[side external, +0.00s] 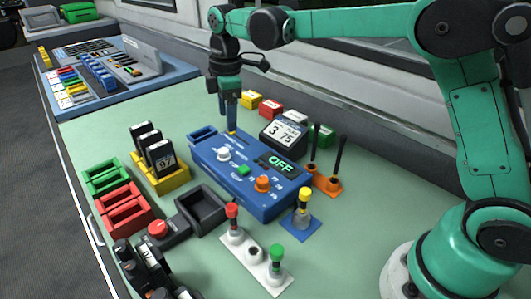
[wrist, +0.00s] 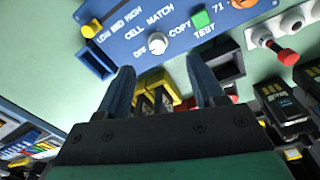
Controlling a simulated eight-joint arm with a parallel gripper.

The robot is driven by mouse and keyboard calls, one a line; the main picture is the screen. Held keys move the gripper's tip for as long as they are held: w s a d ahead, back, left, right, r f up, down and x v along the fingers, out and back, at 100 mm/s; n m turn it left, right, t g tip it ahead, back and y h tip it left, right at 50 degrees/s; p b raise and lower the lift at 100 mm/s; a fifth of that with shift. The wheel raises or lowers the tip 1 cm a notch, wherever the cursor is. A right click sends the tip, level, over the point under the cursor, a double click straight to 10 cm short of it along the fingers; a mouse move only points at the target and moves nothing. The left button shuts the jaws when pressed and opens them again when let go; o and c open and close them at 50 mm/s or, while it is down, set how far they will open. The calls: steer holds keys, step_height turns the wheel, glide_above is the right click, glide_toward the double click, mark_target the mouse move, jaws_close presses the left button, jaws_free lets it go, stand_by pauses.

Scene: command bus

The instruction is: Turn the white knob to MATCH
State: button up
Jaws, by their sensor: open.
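The white knob (side external: 223,155) sits on the top face of a blue panel box (side external: 207,145). In the wrist view the knob (wrist: 157,43) is ringed by the labels OFF, CELL, MATCH and COPY; its pointer is too small to read. The box's display (side external: 281,164) reads OFF. My gripper (side external: 231,122) points down over the box's far left end, behind the knob and apart from it. In the wrist view its two fingers (wrist: 163,80) are spread with nothing between them, and the knob shows beyond the fingertips.
A green button (side external: 243,170) and orange knob (side external: 263,183) share the panel. A yellow rack (side external: 160,180) with dark cartridges stands left; a dark tray (side external: 200,210) lies in front.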

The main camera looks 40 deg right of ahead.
mark_target(223, 150)
steer(key=w+f+n, duration=0.1)
steer(key=w+a+f+n+g, duration=0.1)
steer(key=shift+f, duration=0.4)
steer(key=shift+s+f, duration=0.1)
steer(key=shift+f, duration=2.75)
jaws_close()
